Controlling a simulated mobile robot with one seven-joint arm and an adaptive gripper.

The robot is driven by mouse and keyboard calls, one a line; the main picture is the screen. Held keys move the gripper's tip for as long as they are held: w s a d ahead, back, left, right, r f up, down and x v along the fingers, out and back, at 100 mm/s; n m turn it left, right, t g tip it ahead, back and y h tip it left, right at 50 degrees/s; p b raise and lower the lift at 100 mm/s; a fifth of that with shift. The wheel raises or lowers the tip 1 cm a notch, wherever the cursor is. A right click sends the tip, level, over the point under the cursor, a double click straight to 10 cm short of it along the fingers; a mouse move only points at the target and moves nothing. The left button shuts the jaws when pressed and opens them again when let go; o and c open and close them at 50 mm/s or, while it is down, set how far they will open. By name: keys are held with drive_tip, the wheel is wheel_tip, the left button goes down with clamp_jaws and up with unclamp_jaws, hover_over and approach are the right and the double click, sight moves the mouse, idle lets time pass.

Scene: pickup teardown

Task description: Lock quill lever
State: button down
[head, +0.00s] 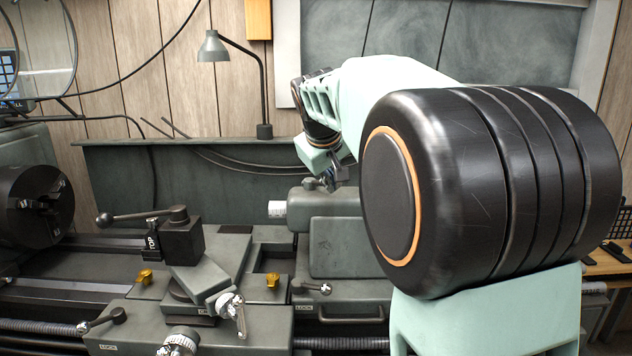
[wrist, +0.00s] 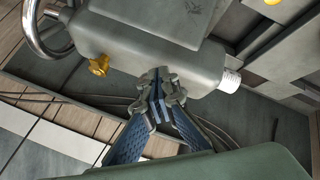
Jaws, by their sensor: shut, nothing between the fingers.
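The grey tailstock (head: 335,245) stands right of centre in the head view, its white-ringed quill (head: 278,209) pointing left. In the wrist view the tailstock body (wrist: 130,35) lies along the top, with the quill ring (wrist: 229,81) at its right. A small gold-coloured knob or lever (wrist: 98,65) sits on the body's edge; I cannot tell whether it is the quill lever. My gripper (head: 328,182) is shut and empty at the top of the tailstock. In the wrist view its fingertips (wrist: 157,82) overlap the body's edge, left of the quill; contact is unclear. My arm hides the tailstock's right end.
A handwheel (wrist: 48,25) shows at upper left in the wrist view. A small lever (head: 320,288) is low on the tailstock's front. The tool post (head: 182,240) and chuck (head: 38,205) stand to the left. A lamp (head: 264,90) stands behind the lathe.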

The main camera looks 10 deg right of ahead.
drive_tip(key=w+d+n+y+p, duration=0.1)
drive_tip(key=w+d+n, duration=0.1)
drive_tip(key=d, duration=0.1)
drive_tip(key=w+d+n+y+p, duration=0.2)
drive_tip(key=d, duration=0.1)
drive_tip(key=w+d+n+y+p, duration=0.1)
drive_tip(key=w+d+n+y, duration=0.1)
drive_tip(key=d+n, duration=0.1)
drive_tip(key=shift+w+d+p, duration=0.1)
drive_tip(key=shift+d+p, duration=0.2)
drive_tip(key=shift+p, duration=0.05)
drive_tip(key=shift+w+d, duration=0.25)
drive_tip(key=shift+w, duration=0.2)
drive_tip(key=shift+w+r, duration=0.1)
idle(0.4)
